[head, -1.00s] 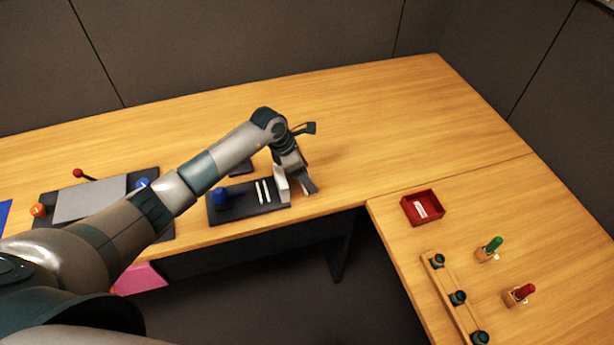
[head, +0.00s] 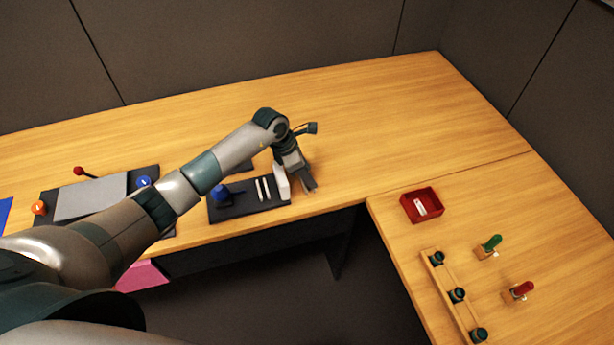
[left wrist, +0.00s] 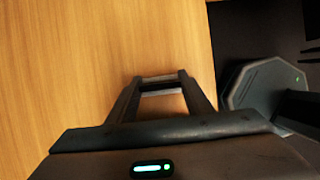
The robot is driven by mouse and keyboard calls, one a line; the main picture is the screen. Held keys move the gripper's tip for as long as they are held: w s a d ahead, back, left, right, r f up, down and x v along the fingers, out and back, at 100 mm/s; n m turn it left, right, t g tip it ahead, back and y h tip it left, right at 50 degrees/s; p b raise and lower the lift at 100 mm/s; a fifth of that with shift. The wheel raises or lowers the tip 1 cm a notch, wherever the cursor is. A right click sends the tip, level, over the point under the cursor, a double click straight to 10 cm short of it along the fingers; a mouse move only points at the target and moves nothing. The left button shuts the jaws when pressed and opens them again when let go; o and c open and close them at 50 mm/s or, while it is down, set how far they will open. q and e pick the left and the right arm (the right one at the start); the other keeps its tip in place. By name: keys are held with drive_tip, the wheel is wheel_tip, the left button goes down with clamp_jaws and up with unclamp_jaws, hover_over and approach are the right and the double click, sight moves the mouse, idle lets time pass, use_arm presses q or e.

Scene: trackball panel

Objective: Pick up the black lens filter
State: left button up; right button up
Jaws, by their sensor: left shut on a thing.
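My left gripper (head: 306,186) is low at the right end of the black panel, just beside it over the wooden table. In the left wrist view its two fingers (left wrist: 161,84) are close around a thin dark piece with a pale edge, which looks like the black lens filter (left wrist: 160,87). Its round shape cannot be made out. In the head view the gripper hides it. I cannot tell whether it touches the table. My right gripper is not in view.
The black panel (head: 240,206) carries a blue knob (head: 221,194) and white strips. A red tray (head: 422,205) lies on the right-hand table, near a wooden rack (head: 449,290) and green (head: 491,243) and red (head: 524,288) handled pieces. The table behind the gripper is clear.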

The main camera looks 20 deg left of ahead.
use_arm(q)
drive_tip(key=shift+r, duration=0.1)
drive_tip(key=shift+r+b, duration=0.7)
drive_tip(key=shift+r, duration=0.1)
drive_tip(key=shift+s+d+r+b, duration=0.1)
drive_tip(key=shift+d+r+b, duration=0.1)
drive_tip(key=shift+r+b, duration=0.3)
drive_tip(key=shift+d+r+b, duration=0.2)
drive_tip(key=shift+r+b, duration=0.1)
drive_tip(key=shift+r, duration=0.4)
drive_tip(key=s+d+r+b, duration=0.4)
drive_tip(key=d+r, duration=0.3)
drive_tip(key=d, duration=0.3)
drive_tip(key=shift+s, duration=0.35)
drive_tip(key=shift+a+f, duration=0.15)
drive_tip(key=shift+a, duration=0.05)
